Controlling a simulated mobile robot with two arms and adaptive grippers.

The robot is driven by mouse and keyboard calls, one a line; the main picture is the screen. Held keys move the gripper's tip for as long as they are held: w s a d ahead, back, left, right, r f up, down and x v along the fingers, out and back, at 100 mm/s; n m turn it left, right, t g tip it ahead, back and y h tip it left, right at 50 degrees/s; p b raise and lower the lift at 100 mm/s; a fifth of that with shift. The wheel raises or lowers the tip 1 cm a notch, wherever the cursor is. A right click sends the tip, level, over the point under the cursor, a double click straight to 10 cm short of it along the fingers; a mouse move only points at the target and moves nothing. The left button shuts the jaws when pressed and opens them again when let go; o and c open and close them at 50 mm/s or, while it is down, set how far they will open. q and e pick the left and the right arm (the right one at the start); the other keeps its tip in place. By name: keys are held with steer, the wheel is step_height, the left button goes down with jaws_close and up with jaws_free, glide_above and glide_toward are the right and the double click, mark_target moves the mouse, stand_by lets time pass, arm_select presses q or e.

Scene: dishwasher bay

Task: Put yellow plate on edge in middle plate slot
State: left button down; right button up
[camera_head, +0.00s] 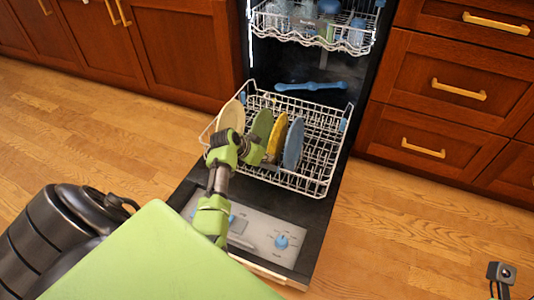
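The yellow plate (278,136) stands on edge in the lower dishwasher rack (319,160), between a green plate (263,122) and a blue plate (293,144). A cream plate (232,116) stands at the rack's left side. My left gripper (257,154) is low beside the green and yellow plates. Its fingertips are small and partly hidden, so I cannot tell if they touch a plate or are shut. My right gripper (499,284) shows only in part at the bottom right corner, away from the rack, and its opening is unclear.
The open dishwasher door (308,236) lies below the rack. The upper rack (312,39) holds glasses above a blue spray arm (310,86). The lower rack's right part looks empty. Wooden cabinets (430,90) flank the bay, and the floor on the right is clear.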

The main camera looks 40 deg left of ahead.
arm_select(q)
steer(key=c, duration=2.2)
jaws_free()
steer(key=shift+f, duration=0.15)
steer(key=shift+s, duration=0.1)
steer(key=v, duration=1.2)
